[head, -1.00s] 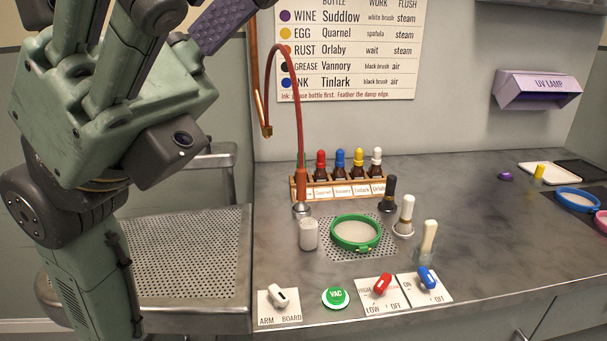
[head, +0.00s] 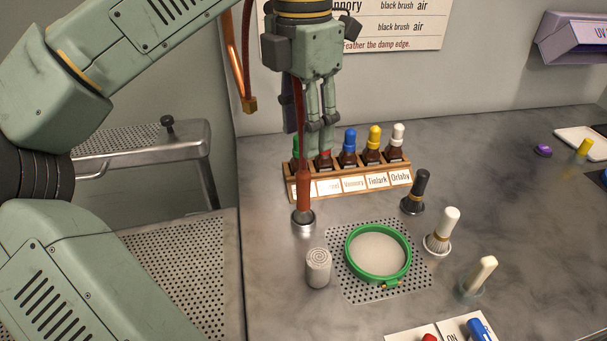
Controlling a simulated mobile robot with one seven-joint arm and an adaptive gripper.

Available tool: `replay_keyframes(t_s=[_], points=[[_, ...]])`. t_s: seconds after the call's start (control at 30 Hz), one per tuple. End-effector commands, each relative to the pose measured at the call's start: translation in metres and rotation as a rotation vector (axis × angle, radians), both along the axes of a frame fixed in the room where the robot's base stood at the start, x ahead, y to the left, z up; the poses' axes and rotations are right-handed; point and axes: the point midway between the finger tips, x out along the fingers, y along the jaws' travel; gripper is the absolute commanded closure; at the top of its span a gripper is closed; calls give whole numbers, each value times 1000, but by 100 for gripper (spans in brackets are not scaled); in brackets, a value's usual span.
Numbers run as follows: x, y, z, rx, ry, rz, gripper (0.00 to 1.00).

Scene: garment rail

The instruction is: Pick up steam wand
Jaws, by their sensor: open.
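The steam wand (head: 304,190) has an orange-brown handle and stands upright on the counter in a round metal seat (head: 303,220). Its dark red hose rises from its top, close along the left side of my gripper's fingers in the picture. My gripper (head: 320,150) points down from above, open and holding nothing. Its fingertips are near the top of the wand, a little to its right in the picture, and cover part of the red-capped bottle. I cannot tell how far in depth the fingertips are from the wand.
A wooden rack (head: 300,187) of several capped bottles stands just behind the wand. A copper pipe (head: 233,60) hangs at the left.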

Motion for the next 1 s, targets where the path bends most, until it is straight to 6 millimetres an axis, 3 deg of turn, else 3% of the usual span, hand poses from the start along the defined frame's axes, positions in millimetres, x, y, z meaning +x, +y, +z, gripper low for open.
replay_keyframes(t_s=[0.3, 0.53, 0.8, 1.0], points=[[1, 2, -46, 11, 6, 4, 56], [4, 1, -63, 8, 6, 3, 56], [10, 0, -100, 6, 5, 2, 56], [10, 0, -106, 8, 3, 2, 56]])
